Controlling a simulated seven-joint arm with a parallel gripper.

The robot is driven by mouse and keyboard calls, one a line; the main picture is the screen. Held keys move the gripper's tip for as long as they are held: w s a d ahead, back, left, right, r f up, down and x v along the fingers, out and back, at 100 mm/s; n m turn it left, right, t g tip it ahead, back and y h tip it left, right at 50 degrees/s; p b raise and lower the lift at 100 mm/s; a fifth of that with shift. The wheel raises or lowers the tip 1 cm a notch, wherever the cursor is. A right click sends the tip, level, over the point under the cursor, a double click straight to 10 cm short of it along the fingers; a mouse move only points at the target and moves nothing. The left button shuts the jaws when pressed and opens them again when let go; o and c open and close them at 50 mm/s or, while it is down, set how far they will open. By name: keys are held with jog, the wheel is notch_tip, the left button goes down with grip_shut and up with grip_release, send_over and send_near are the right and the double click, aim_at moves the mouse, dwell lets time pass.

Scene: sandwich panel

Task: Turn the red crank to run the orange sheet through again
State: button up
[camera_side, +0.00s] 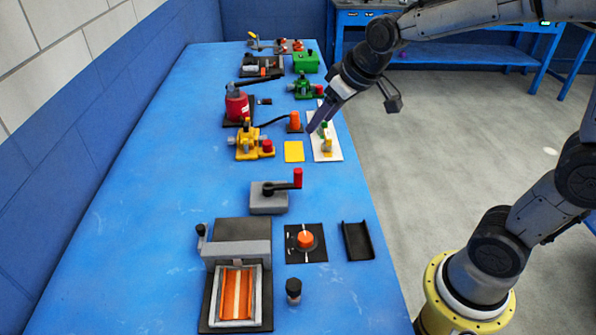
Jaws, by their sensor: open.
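The red crank handle (298,178) stands upright at the end of a black arm on a grey box (267,203) in the middle of the table. An orange sheet (237,292) with a pale stripe lies in a grey frame at the near left, in front of a grey crossbar (236,252). My gripper (314,126) is open, over the right side of the table, farther back than the red crank and apart from it. It points down and left near a white plate (323,152) with green and yellow parts. Whether anything is between its fingers is too small to tell.
An orange knob on a black plate (306,254), a black tray (357,241) and a dark-capped knob (293,289) are near the right edge. A yellow device (249,144), yellow square (294,151) and red canister (237,105) stand farther back. The table's left side is clear.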

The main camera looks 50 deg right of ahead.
jog(key=g, duration=0.2)
send_near(298, 170)
jog(key=x, duration=1)
jog(key=shift+f, duration=0.15)
grip_shut()
dwell(1.0)
